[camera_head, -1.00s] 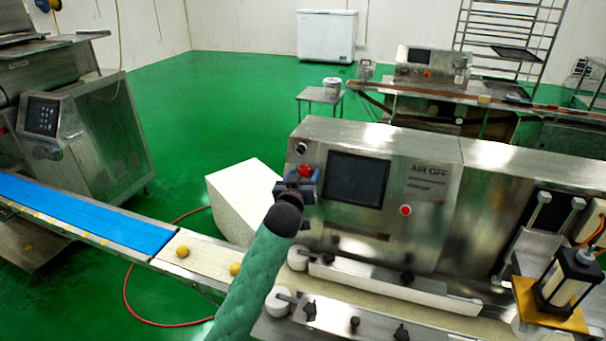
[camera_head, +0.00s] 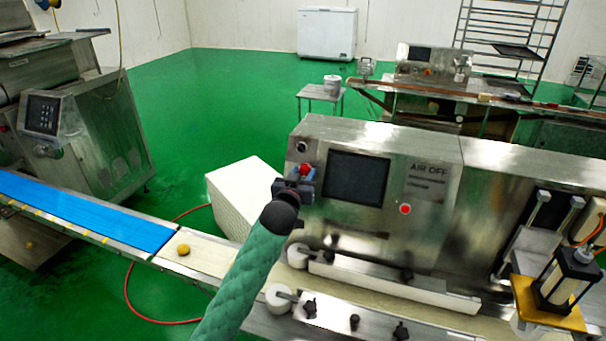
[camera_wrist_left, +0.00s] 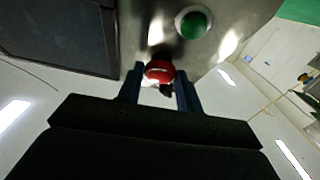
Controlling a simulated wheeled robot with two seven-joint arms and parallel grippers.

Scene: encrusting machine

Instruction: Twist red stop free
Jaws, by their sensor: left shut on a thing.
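The red stop (camera_head: 305,170) is a red knob on the front panel of the steel machine (camera_head: 430,170), left of its dark screen (camera_head: 357,178). My left gripper (camera_head: 302,178) is at the panel, shut on the red stop. In the left wrist view the red stop (camera_wrist_left: 159,71) sits between the two dark fingers of the gripper (camera_wrist_left: 160,84), close to the panel. My right gripper is not in view.
A smaller red button (camera_head: 405,209) is on the panel right of the screen. A blue conveyor belt (camera_head: 80,208) with a pale section and a round dough piece (camera_head: 183,249) runs at the left. A white box (camera_head: 240,190) stands behind my arm.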

